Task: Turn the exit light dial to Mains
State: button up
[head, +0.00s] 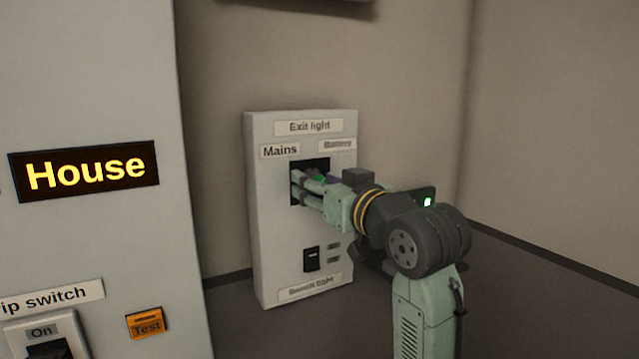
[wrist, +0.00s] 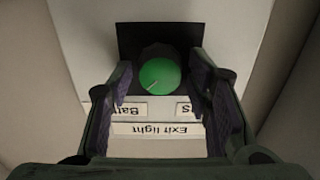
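The exit light panel (head: 275,225) is a white box on the wall, with a Mains label (head: 280,151) at upper left and a Battery label (head: 337,144) at upper right. The round green dial (wrist: 159,77) sits on a black square, seen upside down in the wrist view. Its white pointer line slants to the lower left there, toward the Battery label (wrist: 130,110). In the head view my gripper mostly hides the dial. My gripper (wrist: 160,68) is open, with one finger on each side of the dial and a visible gap to both.
A black rocker switch (head: 311,259) sits lower on the panel, above a partly blurred light label. A large grey cabinet with a lit House sign (head: 85,171) and an orange Test button (head: 146,323) stands at the left. The wall to the right is bare.

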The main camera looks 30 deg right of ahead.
jog(key=c, duration=0.9)
jog(key=shift+n, duration=0.3)
jog(key=n+b, duration=0.4)
jog(key=n, duration=0.4)
jog(key=n+b, duration=0.5)
jog(key=n, duration=0.4)
jog(key=shift+a+f, duration=0.15)
jog(key=shift+a, duration=0.05)
jog(key=shift+n, duration=0.3)
